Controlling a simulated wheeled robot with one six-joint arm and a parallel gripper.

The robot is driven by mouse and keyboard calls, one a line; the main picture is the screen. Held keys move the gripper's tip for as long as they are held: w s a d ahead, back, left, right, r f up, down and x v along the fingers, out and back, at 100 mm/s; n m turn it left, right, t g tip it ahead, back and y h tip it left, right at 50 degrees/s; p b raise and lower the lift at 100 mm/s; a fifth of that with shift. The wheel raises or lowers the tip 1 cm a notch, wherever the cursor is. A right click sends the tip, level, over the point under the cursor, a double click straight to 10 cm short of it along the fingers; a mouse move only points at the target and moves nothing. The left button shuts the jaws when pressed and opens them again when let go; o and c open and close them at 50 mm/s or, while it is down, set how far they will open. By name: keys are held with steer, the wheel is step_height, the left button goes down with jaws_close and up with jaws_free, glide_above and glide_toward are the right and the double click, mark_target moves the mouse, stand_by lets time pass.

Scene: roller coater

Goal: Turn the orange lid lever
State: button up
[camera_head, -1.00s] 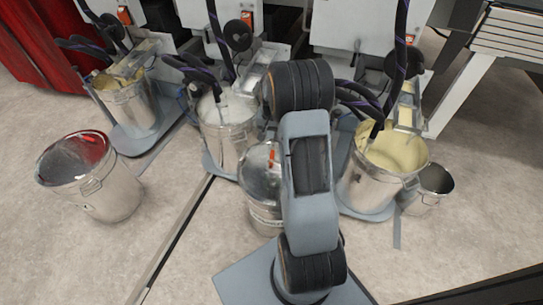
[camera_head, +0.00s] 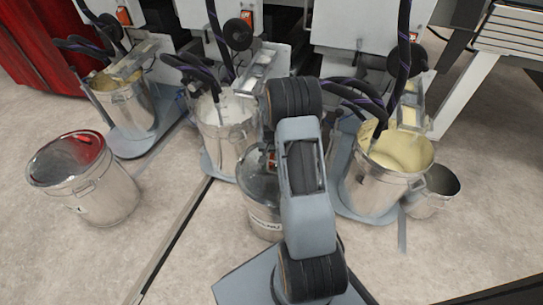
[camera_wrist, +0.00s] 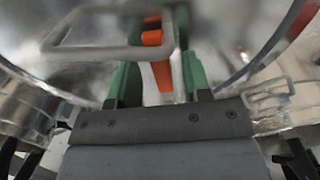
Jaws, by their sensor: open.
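In the wrist view the orange lever (camera_wrist: 160,76) lies between the two green fingers of my gripper (camera_wrist: 160,62). The fingers are open, one on each side of it, with a small gap visible. A metal handle loop (camera_wrist: 85,50) crosses in front of the lever's upper part and the left finger. Shiny metal of the pot surrounds them. In the head view the lidded pot (camera_head: 262,218) stands just left of my arm, which covers its right side. The gripper itself is hidden there behind my arm.
Another lidded pot (camera_head: 90,192) stands on the floor at left. Open pots with white (camera_head: 230,150) and yellow contents (camera_head: 375,190) stand close behind and to the right, with dark hoses (camera_head: 360,98) above. A small empty pot (camera_head: 432,195) is at right. The floor at front left is clear.

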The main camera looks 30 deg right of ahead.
jaws_close()
stand_by(0.4)
steer(key=shift+d, duration=0.1)
